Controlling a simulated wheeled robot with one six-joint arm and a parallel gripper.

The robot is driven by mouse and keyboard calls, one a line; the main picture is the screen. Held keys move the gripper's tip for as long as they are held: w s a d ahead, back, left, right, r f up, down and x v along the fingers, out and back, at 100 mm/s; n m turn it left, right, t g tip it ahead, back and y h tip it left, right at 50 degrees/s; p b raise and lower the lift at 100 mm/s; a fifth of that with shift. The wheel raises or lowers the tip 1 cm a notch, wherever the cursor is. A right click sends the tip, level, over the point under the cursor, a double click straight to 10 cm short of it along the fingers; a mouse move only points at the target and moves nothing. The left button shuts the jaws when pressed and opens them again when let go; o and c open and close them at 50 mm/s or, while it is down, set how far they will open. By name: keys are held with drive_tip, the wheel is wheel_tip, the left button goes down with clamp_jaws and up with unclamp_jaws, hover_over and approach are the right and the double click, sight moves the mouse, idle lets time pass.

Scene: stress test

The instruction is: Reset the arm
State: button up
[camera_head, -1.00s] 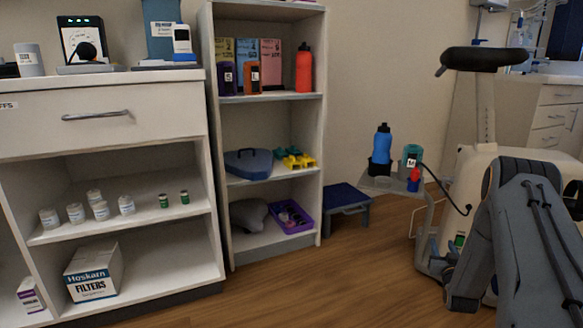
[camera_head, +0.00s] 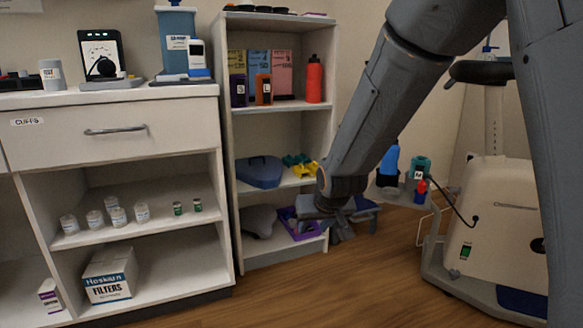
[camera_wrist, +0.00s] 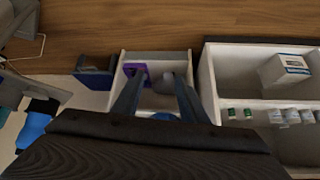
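My arm reaches across the right half of the head view, bent, with its forearm slanting down to the left. My gripper (camera_head: 338,228) hangs at the lower end, in front of the tall shelf's right edge and the low stool. In the wrist view my gripper (camera_wrist: 157,84) shows two dark fingers spread apart with nothing between them. The scene behind them is upside down, with the tall shelf (camera_wrist: 196,56) and its purple tray (camera_wrist: 133,69) beyond the fingertips.
A white cabinet (camera_head: 150,131) with jars and a filter box (camera_head: 110,275) stands left. The tall shelf (camera_head: 281,118) holds bottles and a blue case (camera_head: 259,171). Floor (camera_head: 330,290) is clear in front.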

drive_tip(key=s+a+r+n+g+p, duration=0.1)
drive_tip(key=s+a+r+n+g, duration=0.15)
drive_tip(key=s, duration=1.05)
drive_tip(key=s+a+r+n+g+p, duration=0.1)
drive_tip(key=s+a+r+g, duration=0.15)
drive_tip(key=s, duration=1.05)
drive_tip(key=s+a+r+n+g+p, duration=0.1)
drive_tip(key=s+a+r+g, duration=0.15)
drive_tip(key=s, duration=1.05)
drive_tip(key=d+r+m+p, duration=0.2)
drive_tip(key=d+r+p, duration=0.5)
drive_tip(key=p, duration=0.5)
drive_tip(key=d+r+m+h+p, duration=0.1)
drive_tip(key=d+r+m+p, duration=0.1)
drive_tip(key=d+r+p, duration=0.5)
drive_tip(key=d+r+m+p, duration=0.2)
drive_tip(key=d+r+p, duration=0.5)
drive_tip(key=r+p, duration=0.8)
drive_tip(key=p, duration=0.3)
drive_tip(key=shift+m+h, duration=0.3)
drive_tip(key=shift+m, duration=0.05)
drive_tip(key=shift+w, duration=0.1)
drive_tip(key=shift+c, duration=1)
drive_tip(key=shift+d, duration=0.1)
